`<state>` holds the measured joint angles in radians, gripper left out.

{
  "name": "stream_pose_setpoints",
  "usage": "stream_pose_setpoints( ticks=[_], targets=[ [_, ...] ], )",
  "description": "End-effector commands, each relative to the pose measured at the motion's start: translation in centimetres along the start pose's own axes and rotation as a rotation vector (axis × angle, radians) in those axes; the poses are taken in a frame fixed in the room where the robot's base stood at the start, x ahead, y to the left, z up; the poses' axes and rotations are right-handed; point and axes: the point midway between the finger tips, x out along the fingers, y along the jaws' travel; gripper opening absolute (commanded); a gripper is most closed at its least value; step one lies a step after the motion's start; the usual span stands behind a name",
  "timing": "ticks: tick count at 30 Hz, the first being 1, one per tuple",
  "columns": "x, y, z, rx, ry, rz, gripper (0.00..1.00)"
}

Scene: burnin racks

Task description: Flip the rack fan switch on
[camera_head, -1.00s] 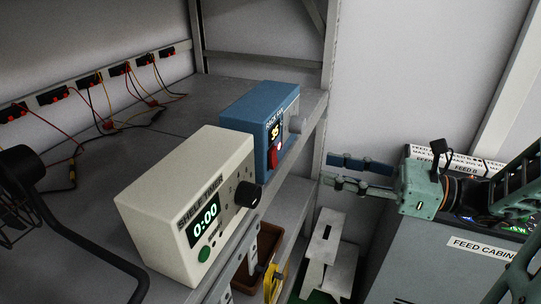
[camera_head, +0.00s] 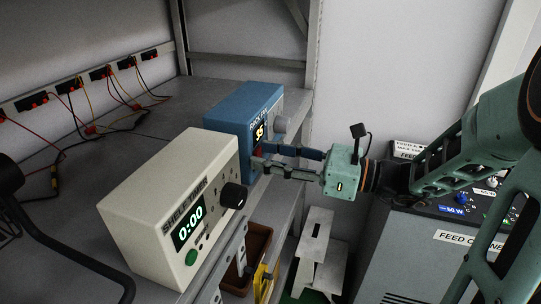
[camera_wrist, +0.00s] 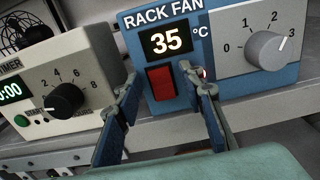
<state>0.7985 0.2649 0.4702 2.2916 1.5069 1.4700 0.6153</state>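The blue rack fan box (camera_head: 238,103) stands on the shelf; it also shows in the wrist view (camera_wrist: 222,88). Its display (camera_wrist: 165,40) reads 35 °C. The red rocker switch (camera_wrist: 161,84) sits below the display; I cannot tell which way it is tipped. My gripper (camera_head: 258,156) is close in front of the box face. In the wrist view its two fingers (camera_wrist: 160,80) are apart, one on each side of the switch, with nothing between them. Contact with the switch cannot be made out. The right finger partly hides a small round part beside the switch.
A cream shelf timer (camera_head: 168,205) reading 0:00 stands left of the fan box, its black knob (camera_head: 234,195) near my gripper. A grey fan knob (camera_wrist: 268,49) is right of the switch. The feed cabinet (camera_head: 400,255) is at lower right.

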Motion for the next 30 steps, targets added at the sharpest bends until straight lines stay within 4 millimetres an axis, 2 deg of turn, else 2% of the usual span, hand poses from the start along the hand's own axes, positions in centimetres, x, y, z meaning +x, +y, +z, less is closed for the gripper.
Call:
stream_pose_setpoints(
  ticks=[3,13,19,30],
  targets=[
    [-0.02,0.0,0.0,0.0,0.0,0.0,0.36],
    [-0.04,0.0,0.0,0.0,0.0,0.0,0.0],
    [-0.04,0.03,-0.21,0.004,-0.024,0.002,0.0],
    [-0.17,0.06,-0.82,0.005,-0.235,0.003,0.0]
  ],
)
